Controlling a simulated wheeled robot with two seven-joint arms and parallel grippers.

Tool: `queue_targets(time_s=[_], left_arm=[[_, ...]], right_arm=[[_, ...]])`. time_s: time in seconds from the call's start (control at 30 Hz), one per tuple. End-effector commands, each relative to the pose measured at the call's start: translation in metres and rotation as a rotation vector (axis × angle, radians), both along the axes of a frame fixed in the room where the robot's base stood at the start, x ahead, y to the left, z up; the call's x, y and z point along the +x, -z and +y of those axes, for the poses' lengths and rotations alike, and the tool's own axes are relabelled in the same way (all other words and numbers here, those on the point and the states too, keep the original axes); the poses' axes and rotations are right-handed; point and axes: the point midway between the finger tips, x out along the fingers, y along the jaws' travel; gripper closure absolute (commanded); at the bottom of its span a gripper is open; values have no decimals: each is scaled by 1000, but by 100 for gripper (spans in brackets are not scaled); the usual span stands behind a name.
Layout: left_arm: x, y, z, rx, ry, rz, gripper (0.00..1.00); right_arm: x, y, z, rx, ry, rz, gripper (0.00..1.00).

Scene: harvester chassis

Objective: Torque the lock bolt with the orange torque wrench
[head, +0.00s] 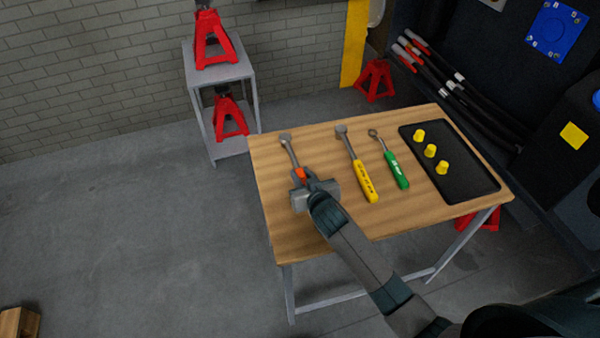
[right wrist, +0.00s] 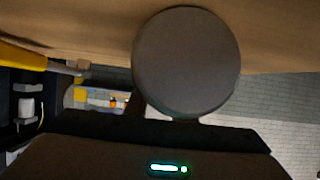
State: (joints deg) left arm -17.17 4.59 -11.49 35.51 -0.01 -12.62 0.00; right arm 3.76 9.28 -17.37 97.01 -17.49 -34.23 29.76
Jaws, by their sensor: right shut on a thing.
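The orange torque wrench (head: 290,152) is at the left end of the wooden table, its grey head pointing to the far edge. Only a short stretch of its orange handle shows. My right gripper (head: 305,184) is shut on that handle and hides its near part. In the right wrist view a large dark round form (right wrist: 187,62) fills the middle; I cannot tell for sure what it is. I cannot make out the lock bolt. My left gripper is not in view.
A yellow wrench (head: 363,180) and a green wrench (head: 396,170) lie to the right on the table (head: 285,240). A black tray (head: 470,185) holds three yellow pieces. The dark chassis (head: 545,130) with cables stands at right. A grey shelf (head: 220,72) carries red jack stands.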

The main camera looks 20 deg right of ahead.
Motion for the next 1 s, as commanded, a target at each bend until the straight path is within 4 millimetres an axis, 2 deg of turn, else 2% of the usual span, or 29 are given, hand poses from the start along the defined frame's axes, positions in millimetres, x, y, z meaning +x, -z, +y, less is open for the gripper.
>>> queue_targets(time_s=[0.27,0.47,1.0], left_arm=[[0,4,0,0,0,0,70],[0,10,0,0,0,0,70],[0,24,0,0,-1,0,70]], right_arm=[[1,-16,0,0,0,-7,100],[0,-44,-1,2,-1,-7,100],[-75,-95,-53,-2,0,-5,100]])
